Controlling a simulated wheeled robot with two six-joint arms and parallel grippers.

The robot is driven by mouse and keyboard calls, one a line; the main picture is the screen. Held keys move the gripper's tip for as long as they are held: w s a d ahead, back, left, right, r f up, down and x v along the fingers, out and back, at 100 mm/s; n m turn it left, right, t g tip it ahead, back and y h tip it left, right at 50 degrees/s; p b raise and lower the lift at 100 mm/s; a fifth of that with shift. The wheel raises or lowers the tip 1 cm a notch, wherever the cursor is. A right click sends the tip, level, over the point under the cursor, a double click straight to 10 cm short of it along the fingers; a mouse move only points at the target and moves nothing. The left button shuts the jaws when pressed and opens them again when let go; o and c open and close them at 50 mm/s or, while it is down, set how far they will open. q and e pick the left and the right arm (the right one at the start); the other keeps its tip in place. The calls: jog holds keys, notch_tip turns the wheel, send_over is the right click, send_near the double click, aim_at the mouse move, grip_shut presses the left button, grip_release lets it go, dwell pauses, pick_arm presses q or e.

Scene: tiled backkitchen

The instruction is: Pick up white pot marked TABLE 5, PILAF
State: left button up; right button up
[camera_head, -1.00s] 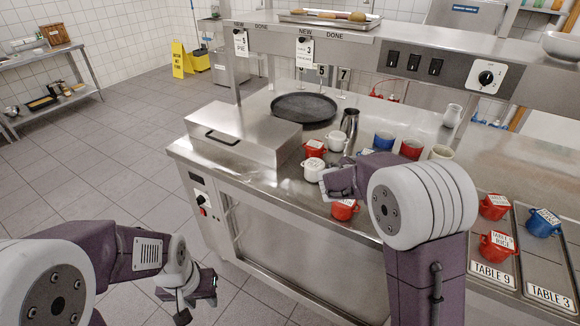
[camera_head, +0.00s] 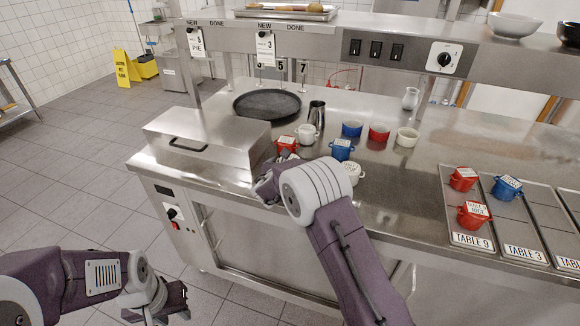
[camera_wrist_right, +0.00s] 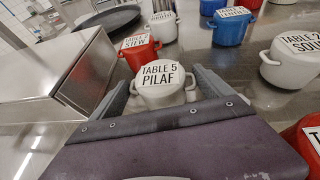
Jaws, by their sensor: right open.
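The white pot marked TABLE 5, PILAF (camera_wrist_right: 164,92) stands upright on the steel counter in the right wrist view, its label facing up. My right gripper (camera_wrist_right: 162,80) is open, with one finger on either side of the pot. I cannot tell whether the fingers touch it.
A steel box (camera_head: 205,137) stands close left of the pots. A red STEW pot (camera_wrist_right: 140,50) sits just behind the pilaf pot, a blue pot (camera_wrist_right: 231,27) further back, and a white SOUP pot (camera_wrist_right: 290,62) to the right. Trays with red and blue pots lie right.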

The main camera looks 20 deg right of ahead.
jog(key=x, duration=0.4)
jog(key=shift+w+d+f+p, duration=0.2)
jog(key=shift+f+p, duration=0.1)
jog(key=shift+f, duration=0.15)
jog(key=shift+r, duration=0.1)
jog(key=shift+s, duration=0.1)
jog(key=c, duration=1.8)
jog(key=shift+r, duration=0.15)
jog(key=shift+r, duration=0.3)
notch_tip(320, 180, up, 3)
jog(key=shift+f, duration=0.1)
jog(key=s+d+r+b, duration=0.2)
jog(key=s+d+r, duration=0.3)
jog(key=d, duration=0.5)
notch_tip(320, 180, up, 2)
jog(key=shift+s+d+r, duration=0.15)
jog(key=shift+r, duration=0.05)
